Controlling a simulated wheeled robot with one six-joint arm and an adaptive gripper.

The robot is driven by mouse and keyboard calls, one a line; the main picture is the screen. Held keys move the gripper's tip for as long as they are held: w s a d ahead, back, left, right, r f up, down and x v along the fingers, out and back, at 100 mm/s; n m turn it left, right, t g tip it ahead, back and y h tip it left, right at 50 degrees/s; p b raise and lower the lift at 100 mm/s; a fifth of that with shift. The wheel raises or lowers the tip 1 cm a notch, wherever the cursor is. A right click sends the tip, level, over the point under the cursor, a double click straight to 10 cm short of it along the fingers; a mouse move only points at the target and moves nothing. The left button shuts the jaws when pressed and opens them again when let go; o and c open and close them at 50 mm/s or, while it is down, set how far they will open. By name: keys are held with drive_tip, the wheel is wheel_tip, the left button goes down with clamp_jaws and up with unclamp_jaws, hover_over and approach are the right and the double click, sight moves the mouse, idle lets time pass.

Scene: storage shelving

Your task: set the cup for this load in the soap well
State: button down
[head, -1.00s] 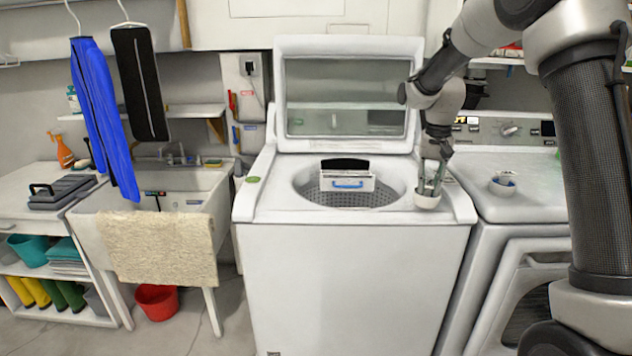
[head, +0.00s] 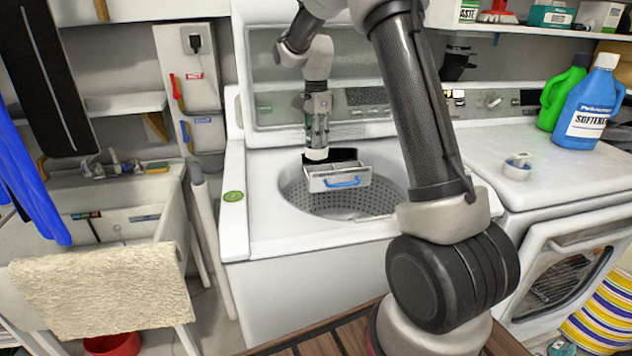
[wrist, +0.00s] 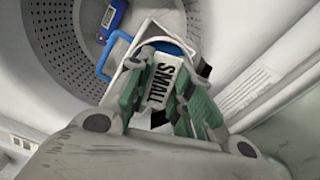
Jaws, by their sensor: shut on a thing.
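My gripper (head: 317,138) is shut on a white cup (head: 316,154) above the left rear part of the soap drawer. In the wrist view the cup (wrist: 165,82) sits between my gripper's green-padded fingers (wrist: 166,95) and carries a label reading SMALL. Something blue shows at its far side. The soap drawer (head: 322,184) is a pale open box with a blue handle, out over the washer's drum. Its blue handle (wrist: 104,66) and white edge also show in the wrist view. The cup and fingers hide much of the drawer's inside, and I cannot tell whether the cup touches it.
The washer lid (head: 275,105) stands open behind my gripper. A second white cup (head: 517,168) stands on the dryer top (head: 560,185), near a blue softener bottle (head: 590,105) and a green bottle (head: 560,95). A blue labelled object (wrist: 114,18) shows in the drum.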

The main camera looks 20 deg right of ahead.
sight(321, 152)
drive_tip(key=m, duration=0.1)
drive_tip(key=d+m, duration=0.1)
drive_tip(key=m, duration=0.1)
drive_tip(key=shift+w+d, duration=0.25)
drive_tip(key=shift+m, duration=0.3)
wheel_tip(321, 152, down, 6)
drive_tip(key=shift+d+r, duration=0.15)
drive_tip(key=shift+f, duration=2.15)
drive_tip(key=c, duration=1.3)
unclamp_jaws()
drive_tip(key=shift+f, duration=0.1)
